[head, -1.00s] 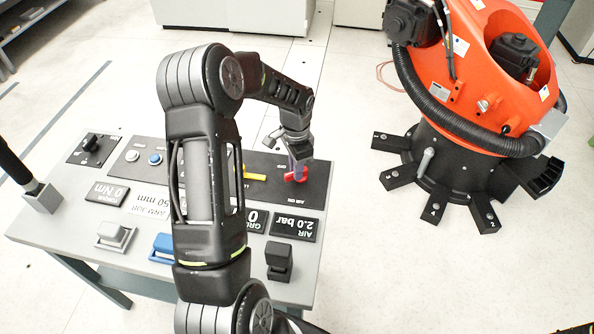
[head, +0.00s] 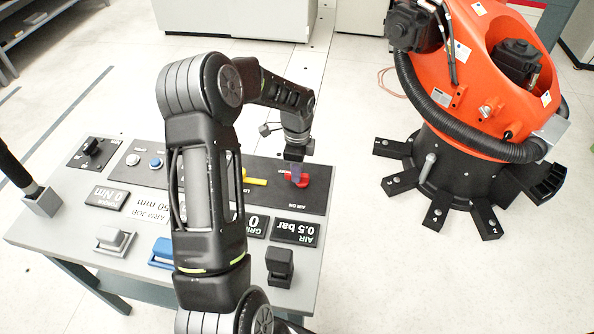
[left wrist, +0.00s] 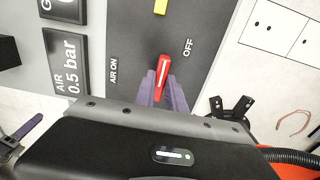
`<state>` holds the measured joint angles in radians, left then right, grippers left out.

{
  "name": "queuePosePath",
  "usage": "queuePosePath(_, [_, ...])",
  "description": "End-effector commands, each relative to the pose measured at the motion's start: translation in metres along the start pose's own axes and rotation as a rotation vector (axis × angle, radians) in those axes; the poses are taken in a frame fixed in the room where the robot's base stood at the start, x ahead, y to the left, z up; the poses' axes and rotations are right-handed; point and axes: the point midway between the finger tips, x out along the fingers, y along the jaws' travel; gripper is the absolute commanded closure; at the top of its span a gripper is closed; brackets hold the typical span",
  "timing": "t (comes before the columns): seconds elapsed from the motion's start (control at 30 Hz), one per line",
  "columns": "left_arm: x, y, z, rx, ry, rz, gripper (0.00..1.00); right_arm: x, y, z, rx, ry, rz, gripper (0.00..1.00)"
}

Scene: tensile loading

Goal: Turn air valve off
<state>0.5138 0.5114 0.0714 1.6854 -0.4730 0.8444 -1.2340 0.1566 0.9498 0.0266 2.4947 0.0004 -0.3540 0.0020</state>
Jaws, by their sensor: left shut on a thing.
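The air valve's red handle (head: 300,180) is on the dark panel at the right of the console in the head view. In the left wrist view the red handle (left wrist: 162,76) lies between the printed words AIR ON and OFF. My left gripper (head: 296,172) is shut on it, with a purple finger on each side in the wrist view (left wrist: 163,92). The AIR display (head: 296,232) reads 0.5 bar. A purple finger that looks like my right gripper's (left wrist: 27,127) shows at the wrist view's lower left; its opening cannot be judged.
A yellow handle (head: 256,181) sits just left of the red one. A black knob block (head: 280,266) and a blue block (head: 162,252) stand near the console's front edge. An orange robot arm (head: 470,90) on a black base stands to the right, across clear floor.

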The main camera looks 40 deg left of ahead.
Motion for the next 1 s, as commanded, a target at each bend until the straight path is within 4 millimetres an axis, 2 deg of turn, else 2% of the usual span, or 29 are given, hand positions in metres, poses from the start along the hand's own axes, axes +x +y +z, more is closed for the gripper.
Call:
queuePosePath(0.3, [-0.0008,-0.0009,0.0000,0.006,-0.001,-0.003,1.00,-0.0001,0.0000,-0.0001,0.000,0.000,0.000,0.64])
queuePosePath(0.33, [-0.0008,-0.0009,0.0000,0.006,-0.001,-0.003,0.85,-0.0001,0.0000,-0.0001,0.000,0.000,0.000,0.64])
queuePosePath(0.6, [-0.0004,-0.0005,-0.0001,0.004,-0.001,-0.001,0.64,-0.0001,0.0000,-0.0001,0.000,0.000,0.000,0.64])
queuePosePath(0.87, [-0.0011,-0.0004,-0.0001,0.003,-0.001,-0.001,0.64,0.0002,0.0001,0.0000,0.000,0.000,0.000,0.64])
queuePosePath(1.0, [-0.0101,-0.0010,0.0001,0.003,-0.001,-0.003,0.64,0.0018,0.0006,-0.0002,0.000,0.000,0.000,0.64])
